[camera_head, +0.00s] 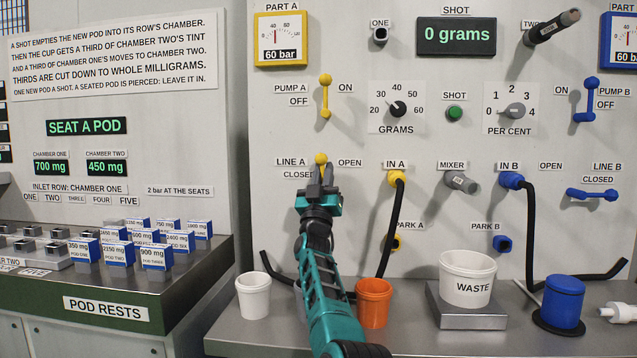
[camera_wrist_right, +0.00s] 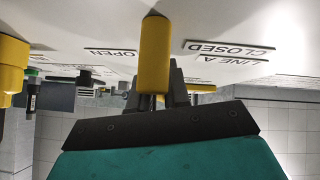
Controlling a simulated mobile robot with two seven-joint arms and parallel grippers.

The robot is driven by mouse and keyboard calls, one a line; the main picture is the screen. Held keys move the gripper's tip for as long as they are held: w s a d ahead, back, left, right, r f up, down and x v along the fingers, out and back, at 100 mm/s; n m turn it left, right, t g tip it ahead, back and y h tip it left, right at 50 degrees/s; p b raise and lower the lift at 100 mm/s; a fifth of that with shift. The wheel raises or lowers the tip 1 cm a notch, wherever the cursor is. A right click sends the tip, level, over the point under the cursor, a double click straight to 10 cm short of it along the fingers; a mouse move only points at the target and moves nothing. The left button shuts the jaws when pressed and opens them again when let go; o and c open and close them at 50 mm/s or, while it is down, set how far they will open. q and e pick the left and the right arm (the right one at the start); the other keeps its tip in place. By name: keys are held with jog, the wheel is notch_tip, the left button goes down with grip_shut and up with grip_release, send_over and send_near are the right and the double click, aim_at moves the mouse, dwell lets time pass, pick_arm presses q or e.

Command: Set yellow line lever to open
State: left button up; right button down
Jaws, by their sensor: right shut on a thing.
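The yellow line A lever (camera_head: 320,158) is on the wall panel, between the CLOSED label at its lower left and the OPEN label at its right. Only its yellow top end shows in the head view; my right gripper (camera_head: 327,180) covers the rest. In the right wrist view the yellow handle (camera_wrist_right: 155,55) stands upright in the picture between the dark fingers (camera_wrist_right: 160,95), which are shut on it. Which setting the lever is in cannot be told clearly. My left gripper is not in view.
The yellow pump A lever (camera_head: 325,110) is just above. The IN A yellow fitting (camera_head: 396,180) with a black hose is to the right. A white cup (camera_head: 253,296), an orange cup (camera_head: 374,303) and the WASTE bucket (camera_head: 467,278) stand below on the shelf.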

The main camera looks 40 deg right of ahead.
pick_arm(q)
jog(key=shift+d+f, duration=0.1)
pick_arm(e)
jog(key=shift+s+a+r+m+g+h, duration=0.15)
jog(key=shift+m+g+h, duration=0.3)
jog(key=shift+m+g, duration=0.4)
jog(key=shift+d+r+m+g+h, duration=0.15)
jog(key=shift+m+g+h, duration=0.3)
jog(key=shift+m+g, duration=0.4)
jog(key=shift+s+m, duration=0.1)
jog(key=shift+m, duration=0.2)
jog(key=c, duration=1.5)
grip_release()
jog(key=o, duration=0.3)
jog(key=shift+s+a+r, duration=0.1)
jog(key=shift+r, duration=0.05)
jog(key=shift+f, duration=0.2)
jog(key=shift+a+f, duration=0.1)
pick_arm(q)
jog(key=p, duration=0.1)
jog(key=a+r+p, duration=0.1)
jog(key=p, duration=0.1)
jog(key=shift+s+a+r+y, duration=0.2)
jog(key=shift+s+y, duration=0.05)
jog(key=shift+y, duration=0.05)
pick_arm(e)
jog(key=s+a+f, duration=0.1)
jog(key=s+a, duration=0.5)
jog(key=a, duration=0.6)
jog(key=shift+s+f, duration=0.3)
